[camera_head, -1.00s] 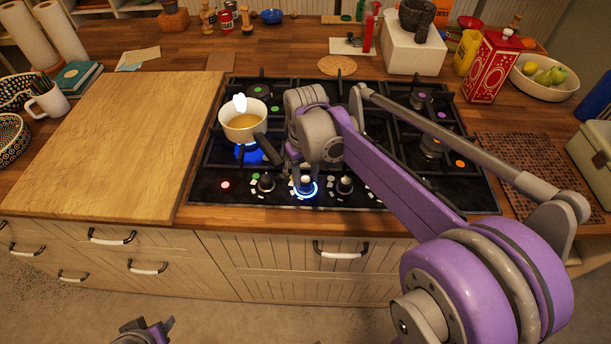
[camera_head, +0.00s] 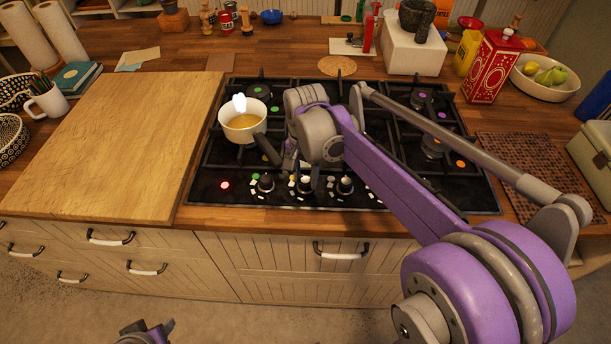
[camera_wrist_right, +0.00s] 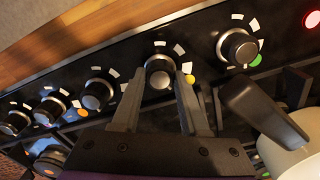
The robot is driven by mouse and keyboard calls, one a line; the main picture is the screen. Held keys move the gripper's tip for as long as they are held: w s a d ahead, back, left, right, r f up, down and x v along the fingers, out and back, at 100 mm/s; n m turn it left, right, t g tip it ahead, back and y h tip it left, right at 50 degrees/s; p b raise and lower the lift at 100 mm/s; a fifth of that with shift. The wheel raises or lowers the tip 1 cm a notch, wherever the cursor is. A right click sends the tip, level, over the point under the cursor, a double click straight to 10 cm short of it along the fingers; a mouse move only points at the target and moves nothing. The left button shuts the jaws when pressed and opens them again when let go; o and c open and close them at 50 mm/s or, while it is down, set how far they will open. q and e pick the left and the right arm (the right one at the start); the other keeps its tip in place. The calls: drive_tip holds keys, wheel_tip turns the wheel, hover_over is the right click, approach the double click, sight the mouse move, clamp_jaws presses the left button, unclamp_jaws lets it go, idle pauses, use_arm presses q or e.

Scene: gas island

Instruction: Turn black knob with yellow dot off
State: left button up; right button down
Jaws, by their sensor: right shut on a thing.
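The black knob with the yellow dot (camera_wrist_right: 160,72) is on the front control strip of the stove. The yellow dot (camera_wrist_right: 190,79) shows just beside it in the right wrist view. My right gripper (camera_wrist_right: 158,92) has its two fingers on either side of this knob and is shut on it. In the head view the knob (camera_head: 305,186) sits just in front of my right gripper (camera_head: 295,168); no blue ring glows around it and no flame shows under the pot. Part of my left arm (camera_head: 145,332) shows at the bottom edge; its fingers are not clear.
A white pot (camera_head: 243,122) stands on the left burner, its dark handle (camera_wrist_right: 258,108) close to my right gripper. A knob with a green dot (camera_wrist_right: 237,48) and several other knobs flank the held one. A wooden board (camera_head: 140,140) lies left of the stove.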

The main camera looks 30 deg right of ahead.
drive_tip(key=m, duration=0.5)
idle(0.6)
drive_tip(key=shift+c, duration=2.1)
unclamp_jaws()
drive_tip(key=shift+r, duration=0.1)
wheel_tip(320, 180, up, 11)
drive_tip(key=shift+f, duration=0.2)
